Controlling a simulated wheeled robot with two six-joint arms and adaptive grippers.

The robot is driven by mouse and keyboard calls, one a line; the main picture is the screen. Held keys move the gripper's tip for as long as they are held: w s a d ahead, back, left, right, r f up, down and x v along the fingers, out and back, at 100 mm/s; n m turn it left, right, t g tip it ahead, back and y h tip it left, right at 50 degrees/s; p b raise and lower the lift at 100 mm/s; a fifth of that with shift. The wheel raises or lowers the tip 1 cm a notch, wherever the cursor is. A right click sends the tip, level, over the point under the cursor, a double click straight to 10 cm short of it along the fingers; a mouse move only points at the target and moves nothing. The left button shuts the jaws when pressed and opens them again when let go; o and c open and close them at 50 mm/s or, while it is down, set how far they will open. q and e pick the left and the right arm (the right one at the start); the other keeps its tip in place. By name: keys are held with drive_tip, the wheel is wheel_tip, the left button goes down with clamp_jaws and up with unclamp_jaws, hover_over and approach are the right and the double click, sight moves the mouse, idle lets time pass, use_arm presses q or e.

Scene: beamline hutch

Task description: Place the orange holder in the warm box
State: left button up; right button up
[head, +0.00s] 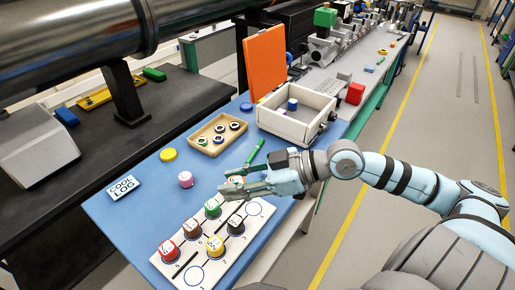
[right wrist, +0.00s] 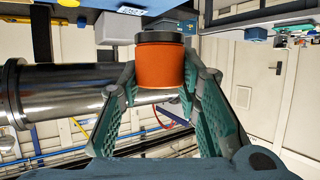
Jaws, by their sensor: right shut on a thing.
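My right gripper (head: 236,187) is shut on the orange holder (right wrist: 160,62), a short cylinder with a dark cap, which fills the space between its fingers in the right wrist view. In the head view the fingers hide most of the holder, above the far part of the white numbered board. The warm box (head: 271,124) appears to be the white box behind the gripper. Its orange lid (head: 265,62) stands open, and a small blue-topped thing (head: 292,104) is inside. My left gripper is not in view.
The white board (head: 174,273) carries several capped holders and empty circles. A pink holder (head: 185,180), a yellow disc (head: 168,155), a COOL LOG card (head: 123,187), a green pen-like thing (head: 255,152) and a wooden tray of rings (head: 197,142) are on the blue table.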

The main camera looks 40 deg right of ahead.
drive_tip(key=w+d+r+m+t+h+p, duration=0.1)
drive_tip(key=w+d+r+m+t+h, duration=0.2)
drive_tip(key=w, duration=0.4)
drive_tip(key=w+d+r+m+t+h+p, duration=0.1)
drive_tip(key=w+d+r+m+h+p, duration=0.15)
drive_tip(key=w+d, duration=0.4)
drive_tip(key=shift+m, duration=0.35)
drive_tip(key=f+b, duration=0.1)
drive_tip(key=f, duration=0.5)
drive_tip(key=w+f+b, duration=0.1)
drive_tip(key=f+b, duration=0.1)
drive_tip(key=f, duration=0.5)
drive_tip(key=w+a+f+b, duration=0.1)
drive_tip(key=f+b, duration=0.1)
drive_tip(key=f, duration=0.5)
drive_tip(key=shift+f, duration=0.25)
drive_tip(key=shift+f, duration=0.15)
drive_tip(key=o, duration=1.2)
